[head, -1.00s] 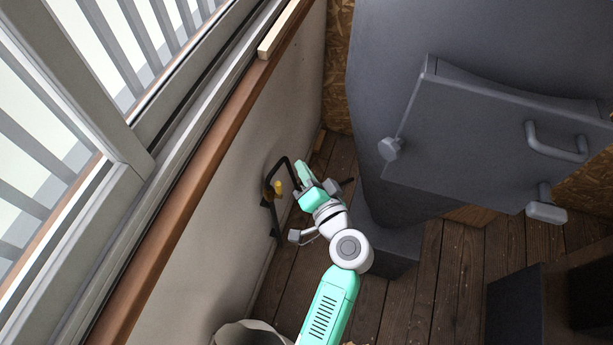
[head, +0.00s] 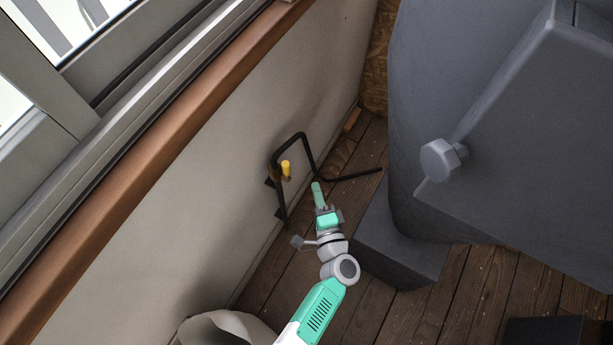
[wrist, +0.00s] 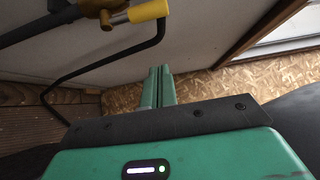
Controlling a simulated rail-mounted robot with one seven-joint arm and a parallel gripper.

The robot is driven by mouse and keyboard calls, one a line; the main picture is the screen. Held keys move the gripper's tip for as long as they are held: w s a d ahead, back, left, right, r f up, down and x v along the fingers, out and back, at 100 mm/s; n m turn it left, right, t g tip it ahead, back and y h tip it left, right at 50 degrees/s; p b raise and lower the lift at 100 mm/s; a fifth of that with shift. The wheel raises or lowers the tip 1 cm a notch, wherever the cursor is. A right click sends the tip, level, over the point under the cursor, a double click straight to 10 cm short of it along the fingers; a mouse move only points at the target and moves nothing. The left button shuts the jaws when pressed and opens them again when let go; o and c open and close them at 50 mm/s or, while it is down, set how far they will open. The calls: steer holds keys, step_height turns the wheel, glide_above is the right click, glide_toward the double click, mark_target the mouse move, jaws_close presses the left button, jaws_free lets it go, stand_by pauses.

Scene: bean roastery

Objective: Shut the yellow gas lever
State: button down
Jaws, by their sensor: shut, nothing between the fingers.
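The yellow gas lever (head: 286,168) sits on a black pipe (head: 301,136) at the wall in the head view. In the wrist view the yellow lever (wrist: 148,11) is at the top, sticking out to the right from a brass valve (wrist: 108,12) on the dark pipe. My gripper (head: 316,186) is shut and empty. It is to the right of the lever and below it in the head view, apart from it. In the wrist view my green fingertips (wrist: 159,70) lie together below the lever, with a gap between.
A grey roaster body (head: 480,60) with a large knob (head: 440,160) stands on the right. Its grey base block (head: 400,240) is close to my arm. A pale sack (head: 225,328) stands at the bottom. A wooden sill (head: 130,160) runs along the wall.

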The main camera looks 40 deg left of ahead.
mark_target(286, 171)
steer(key=b+x, duration=0.3)
steer(key=x, duration=0.6)
steer(key=s, duration=0.1)
steer(key=s+a+p, duration=0.1)
steer(key=s, duration=0.1)
steer(key=shift+s+p, duration=0.3)
steer(key=shift+s, duration=0.05)
steer(key=shift+d, duration=0.15)
